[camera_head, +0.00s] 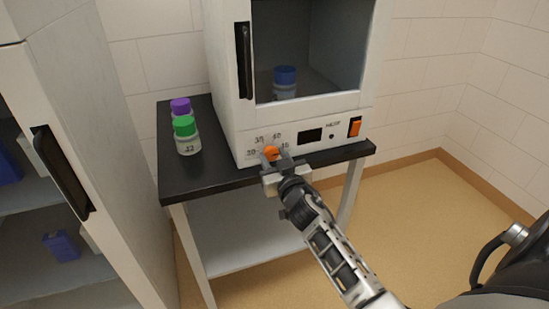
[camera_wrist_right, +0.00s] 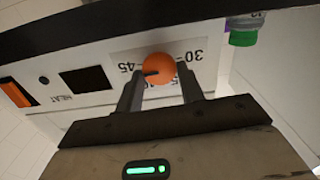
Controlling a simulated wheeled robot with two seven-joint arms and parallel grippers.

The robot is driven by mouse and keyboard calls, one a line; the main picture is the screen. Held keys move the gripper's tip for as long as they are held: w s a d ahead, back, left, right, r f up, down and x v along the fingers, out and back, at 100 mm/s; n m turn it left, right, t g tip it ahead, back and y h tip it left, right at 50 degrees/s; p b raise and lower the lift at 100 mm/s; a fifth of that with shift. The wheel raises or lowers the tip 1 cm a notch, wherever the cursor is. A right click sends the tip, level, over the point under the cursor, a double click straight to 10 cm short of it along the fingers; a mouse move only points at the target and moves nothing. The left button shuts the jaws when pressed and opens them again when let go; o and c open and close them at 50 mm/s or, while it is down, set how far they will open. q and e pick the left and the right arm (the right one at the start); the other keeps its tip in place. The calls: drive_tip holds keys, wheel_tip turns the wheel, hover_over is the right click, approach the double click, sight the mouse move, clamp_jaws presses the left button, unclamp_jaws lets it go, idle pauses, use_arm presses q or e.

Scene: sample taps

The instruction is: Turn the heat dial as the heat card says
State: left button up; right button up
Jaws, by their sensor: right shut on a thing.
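The wrist picture is upside down, and the fingers partly cover the middle numbers. My right gripper (camera_head: 273,161) also shows in the head view. No heat card can be made out. My left gripper is not in view.
The panel has a dark display (camera_head: 311,135) and an orange switch (camera_head: 355,127). A green-capped bottle (camera_head: 186,138) and a purple-capped bottle (camera_head: 180,106) stand on the black tabletop (camera_head: 210,178). A blue-capped bottle (camera_head: 285,80) is inside the cabinet. A tall cabinet with a black handle (camera_head: 62,172) stands left.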

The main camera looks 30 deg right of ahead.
drive_tip(key=n, duration=0.6)
drive_tip(key=shift+a, duration=0.1)
drive_tip(key=n, duration=0.7)
drive_tip(key=shift+f+n, duration=0.1)
drive_tip(key=shift+n, duration=0.3)
drive_tip(key=n, duration=0.8)
drive_tip(key=shift+f+n, duration=0.1)
drive_tip(key=shift+n, duration=0.5)
